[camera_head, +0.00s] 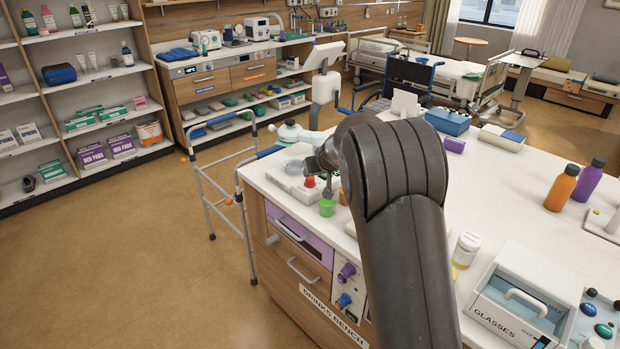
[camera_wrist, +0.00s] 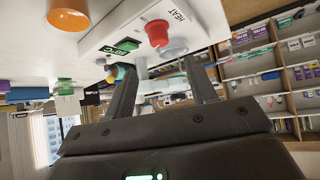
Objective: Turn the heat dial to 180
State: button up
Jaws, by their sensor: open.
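The red dial (camera_wrist: 158,32) sits on a white device (camera_wrist: 110,28), beside the printed word HEAT, in the wrist view. A small green display (camera_wrist: 126,45) on the device seems to end in °C; its full number is too small to read surely. The red dial (camera_head: 310,182) also shows on the white device at the bench's left end in the head view. My gripper (camera_wrist: 160,72) is open, its two fingers pointing toward the dial with nothing held. The dial appears just beyond the fingertips; contact cannot be told. My arm hides much of the gripper in the head view.
A walking frame (camera_head: 205,185) stands left of the bench. A glasses box (camera_head: 525,295) and a lidded jar (camera_head: 466,250) are on the right.

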aim_at(310, 181)
jog(key=x, duration=1.1)
jog(key=shift+c, duration=0.4)
jog(key=c, duration=0.9)
